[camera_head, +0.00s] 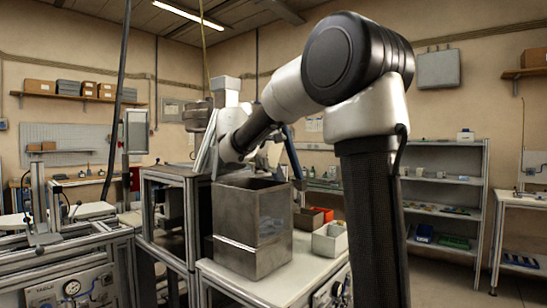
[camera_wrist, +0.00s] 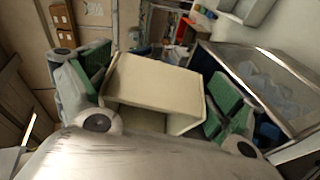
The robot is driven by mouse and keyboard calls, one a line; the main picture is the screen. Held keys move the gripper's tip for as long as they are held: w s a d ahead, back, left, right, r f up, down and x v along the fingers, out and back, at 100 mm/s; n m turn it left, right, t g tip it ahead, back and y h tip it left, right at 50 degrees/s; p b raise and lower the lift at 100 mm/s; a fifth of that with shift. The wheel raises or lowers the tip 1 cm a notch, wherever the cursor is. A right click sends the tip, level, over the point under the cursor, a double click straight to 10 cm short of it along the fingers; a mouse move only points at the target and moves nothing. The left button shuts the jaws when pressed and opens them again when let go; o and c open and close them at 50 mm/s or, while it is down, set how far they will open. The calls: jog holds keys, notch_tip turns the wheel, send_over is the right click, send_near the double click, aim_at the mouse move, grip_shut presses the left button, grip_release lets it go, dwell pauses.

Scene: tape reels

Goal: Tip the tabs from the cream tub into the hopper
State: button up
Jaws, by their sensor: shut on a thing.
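The cream tub (camera_wrist: 152,80) is between the green-padded fingers of my gripper (camera_wrist: 158,88) in the wrist view, which are shut on it from both sides. It appears tilted, and I see no tabs in the part of it that shows. The hopper seems to be the tall grey metal bin (camera_head: 240,226) with an open top and a clear front panel. In the wrist view this bin (camera_wrist: 243,66) is at the right, beside the tub, with pale bluish pieces showing in it. In the head view the arm's end is above and behind the bin; the tub cannot be made out clearly.
The bin stands on a white-topped bench (camera_head: 285,283). A metal-framed machine (camera_head: 170,215) is close on the left. Shelves (camera_head: 440,190) stand farther back right.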

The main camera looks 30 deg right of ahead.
jog(key=y, duration=0.1)
jog(key=r+m+g+y, duration=0.1)
jog(key=y, duration=0.3)
jog(key=m+g+y, duration=0.1)
jog(key=shift+d+r+y, duration=0.2)
jog(key=shift+r+y, duration=0.2)
jog(key=y, duration=0.3)
jog(key=shift+r+m+g+y, duration=0.3)
jog(key=shift+m, duration=0.1)
jog(key=shift+r+y, duration=0.15)
jog(key=shift+y, duration=0.85)
jog(key=shift+a, duration=0.2)
